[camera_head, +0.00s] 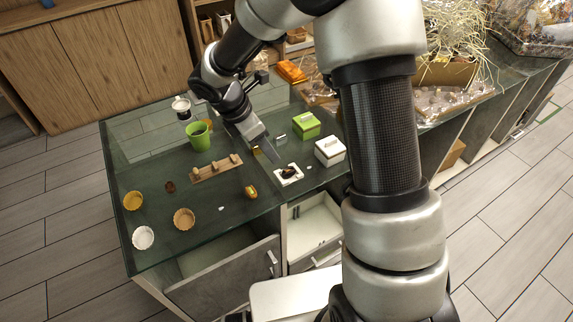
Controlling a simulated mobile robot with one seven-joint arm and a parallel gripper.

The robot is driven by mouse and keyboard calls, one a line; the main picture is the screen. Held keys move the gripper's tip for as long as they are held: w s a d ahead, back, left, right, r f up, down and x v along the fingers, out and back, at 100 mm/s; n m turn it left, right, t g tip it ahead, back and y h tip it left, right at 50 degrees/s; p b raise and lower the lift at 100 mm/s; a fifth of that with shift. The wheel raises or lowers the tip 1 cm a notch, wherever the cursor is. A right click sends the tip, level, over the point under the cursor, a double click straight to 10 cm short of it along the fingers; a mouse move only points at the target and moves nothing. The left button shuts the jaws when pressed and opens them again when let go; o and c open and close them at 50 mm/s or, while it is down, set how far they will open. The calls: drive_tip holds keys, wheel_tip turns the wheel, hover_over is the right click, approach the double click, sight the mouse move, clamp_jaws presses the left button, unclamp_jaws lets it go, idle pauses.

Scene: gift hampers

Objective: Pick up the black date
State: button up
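A dark, nearly black oval piece, which looks like the black date (289,172), lies on a small square white dish (297,180) on the glass counter. A smaller dark brown oval piece (170,187) lies farther left on the counter. My gripper (269,153) points down just up and left of the white dish, close to the dark piece. Its fingers are small and seen at an angle, so their opening and any contact are unclear.
On the glass counter (215,215) are a green cup (199,137), a wooden stand (216,168), several paper cups (184,219) and a golden piece (251,192). Green (306,126) and white (329,151) boxes stand right of my gripper. Drawers below (312,229) are partly open.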

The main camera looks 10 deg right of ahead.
approach(287, 171)
drive_tip(key=shift+s+d+f+b, duration=0.15)
drive_tip(key=shift+f+b, duration=0.1)
drive_tip(key=shift+f, duration=0.35)
drive_tip(key=shift+s+d+f+b, duration=0.15)
drive_tip(key=shift+f+b, duration=0.05)
drive_tip(key=shift+f, duration=0.45)
drive_tip(key=shift+w+x, duration=0.15)
drive_tip(key=shift+x, duration=0.85)
drive_tip(key=shift+w+x, duration=0.15)
drive_tip(key=shift+x, duration=0.9)
drive_tip(key=shift+w+x, duration=0.2)
drive_tip(key=shift+x, duration=0.8)
drive_tip(key=shift+d+r, duration=0.15)
drive_tip(key=c, duration=1)
drive_tip(key=shift+o, duration=0.4)
